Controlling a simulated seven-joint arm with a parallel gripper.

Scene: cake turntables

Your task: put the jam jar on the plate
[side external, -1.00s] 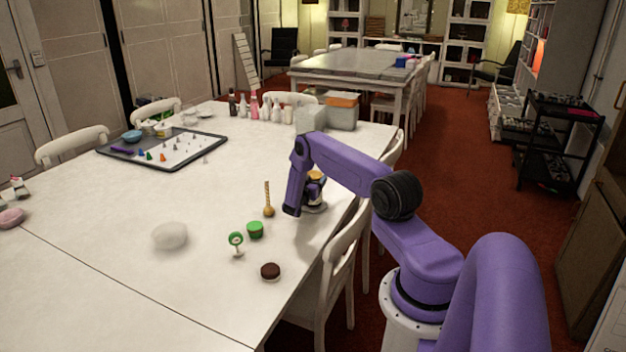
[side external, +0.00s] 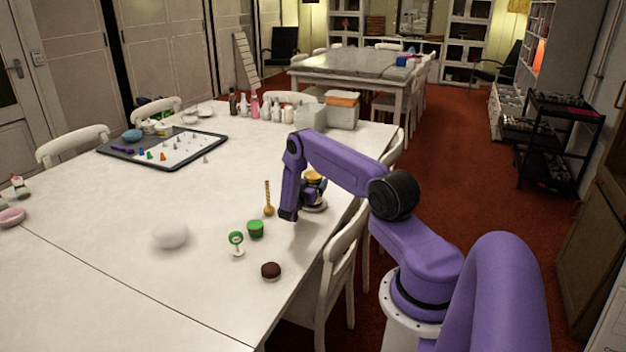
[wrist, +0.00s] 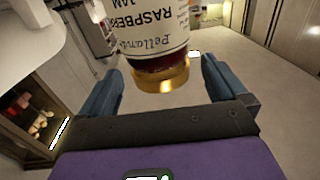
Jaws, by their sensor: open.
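The jam jar shows in the wrist view with its gold lid (wrist: 160,79) and a white raspberry jam label, upside down in the picture. In the side view its yellow-gold lid (side external: 314,175) shows near the table's right edge, partly hidden by my wrist. My gripper (wrist: 161,67) is open, with one finger on each side of the jar and gaps visible between fingers and lid. I see no other clear plate near the jar.
A honey dipper (side external: 268,202), a green cup (side external: 255,229), a green-and-white item (side external: 236,243) and a brown round sweet (side external: 271,270) stand left of my gripper. A white dome-like thing (side external: 171,235) is farther left. A chair (side external: 340,265) stands against the near edge.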

